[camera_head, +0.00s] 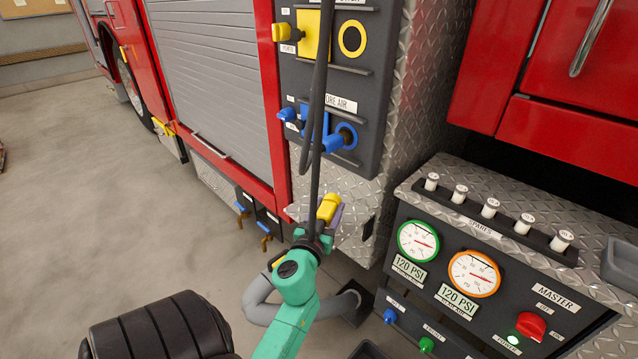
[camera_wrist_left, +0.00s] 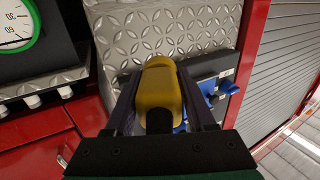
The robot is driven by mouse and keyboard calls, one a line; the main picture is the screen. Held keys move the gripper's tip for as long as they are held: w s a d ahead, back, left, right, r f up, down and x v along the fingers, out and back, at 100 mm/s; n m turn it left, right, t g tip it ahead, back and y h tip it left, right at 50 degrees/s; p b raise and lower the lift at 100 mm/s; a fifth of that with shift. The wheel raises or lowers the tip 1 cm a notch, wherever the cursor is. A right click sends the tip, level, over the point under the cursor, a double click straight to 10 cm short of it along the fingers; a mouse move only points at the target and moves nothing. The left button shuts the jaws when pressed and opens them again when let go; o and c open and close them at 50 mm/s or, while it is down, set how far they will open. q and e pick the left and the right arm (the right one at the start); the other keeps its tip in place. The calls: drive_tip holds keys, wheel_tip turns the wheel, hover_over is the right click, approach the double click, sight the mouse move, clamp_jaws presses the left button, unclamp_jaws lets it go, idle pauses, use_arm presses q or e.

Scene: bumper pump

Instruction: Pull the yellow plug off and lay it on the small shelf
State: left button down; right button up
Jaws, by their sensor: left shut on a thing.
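My left gripper (camera_head: 325,222) is shut on the yellow plug (camera_head: 328,207), in front of the truck's diamond-plate side and below the dark panel. In the left wrist view the yellow plug (camera_wrist_left: 160,88) sits between the two fingers, its rounded end pointing away from the wrist. A yellow-ringed round socket (camera_head: 352,38) high on the panel shows a dark, empty middle. A narrow dark ledge (camera_head: 350,70) runs under it, and a similar ledge (camera_head: 350,160) lies under the blue socket; I cannot tell which is the small shelf. My right gripper is not in view.
A black cable (camera_head: 318,100) hangs in front of the panel down to my left gripper. A blue plug (camera_head: 335,142) sits at the blue socket. A gauge console (camera_head: 450,262) stands at the right, with several white fittings on top. Open floor (camera_head: 90,200) lies at the left.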

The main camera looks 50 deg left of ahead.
use_arm(q)
drive_tip(key=w, duration=0.1)
drive_tip(key=w+f, duration=0.1)
drive_tip(key=w, duration=0.1)
drive_tip(key=w+b, duration=0.1)
drive_tip(key=w, duration=0.1)
drive_tip(key=shift+f, duration=0.25)
drive_tip(key=f+b, duration=0.2)
drive_tip(key=shift+w+a+f+b, duration=0.1)
drive_tip(key=shift+w+f+b, duration=0.15)
drive_tip(key=shift+f+b, duration=0.55)
drive_tip(key=shift+b, duration=0.1)
drive_tip(key=shift+c, duration=0.8)
unclamp_jaws()
drive_tip(key=shift+s, duration=0.1)
